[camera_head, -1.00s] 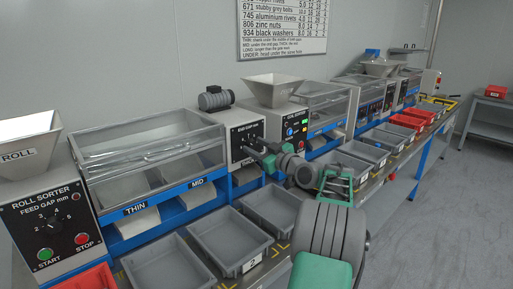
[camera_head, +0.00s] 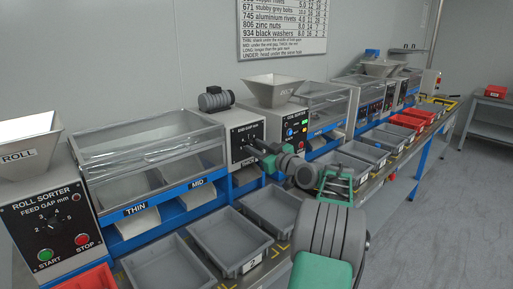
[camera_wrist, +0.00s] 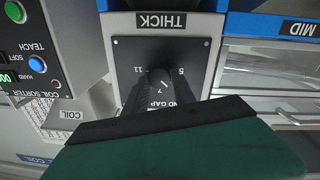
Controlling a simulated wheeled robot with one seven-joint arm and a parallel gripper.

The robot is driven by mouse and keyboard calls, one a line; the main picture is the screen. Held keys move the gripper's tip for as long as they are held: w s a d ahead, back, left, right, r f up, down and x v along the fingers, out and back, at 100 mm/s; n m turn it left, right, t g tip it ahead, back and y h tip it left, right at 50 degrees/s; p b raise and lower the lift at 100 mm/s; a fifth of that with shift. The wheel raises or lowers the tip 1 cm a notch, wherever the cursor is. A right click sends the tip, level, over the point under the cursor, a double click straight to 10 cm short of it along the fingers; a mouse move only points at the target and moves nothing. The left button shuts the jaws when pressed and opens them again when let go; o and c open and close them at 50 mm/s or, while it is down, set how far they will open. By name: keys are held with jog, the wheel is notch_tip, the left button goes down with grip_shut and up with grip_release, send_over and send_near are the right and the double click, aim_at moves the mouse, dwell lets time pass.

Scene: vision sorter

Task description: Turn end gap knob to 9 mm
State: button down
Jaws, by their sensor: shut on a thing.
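The end gap panel (camera_head: 245,144) is a black plate with white markings on the grey housing at the end of the roll sorter. It fills the middle of the wrist view, upside down, under a THICK label (camera_wrist: 177,21). In the head view my gripper (camera_head: 262,149) reaches the panel from the right.
The coil sorter (camera_head: 294,130) stands just right of the panel; its buttons also show at left in the wrist view (camera_wrist: 25,60). Grey trays (camera_head: 215,240) line the bench below my arm. A hopper (camera_head: 272,90) and a motor (camera_head: 216,99) stand above and behind.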

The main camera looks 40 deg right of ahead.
jog(key=m+p, duration=0.2)
jog(key=m, duration=0.1)
jog(key=m+p, duration=0.1)
jog(key=m, duration=0.1)
jog(key=shift+r, duration=0.25)
jog(key=m+p, duration=0.3)
jog(key=m, duration=0.1)
jog(key=shift+d+m+p, duration=0.15)
jog(key=shift+m+p, duration=0.15)
jog(key=shift+p, duration=0.1)
jog(key=m+p, duration=0.4)
jog(key=m, duration=0.1)
jog(key=shift+g+y, duration=0.3)
jog(key=shift+y, duration=0.1)
jog(key=shift+d+f+m+p, duration=0.1)
jog(key=shift+f+m+p, duration=0.1)
jog(key=shift+m+p, duration=1.65)
jog(key=shift+m, duration=0.35)
jog(key=c, duration=1)
grip_release()
jog(key=shift+c, duration=0.2)
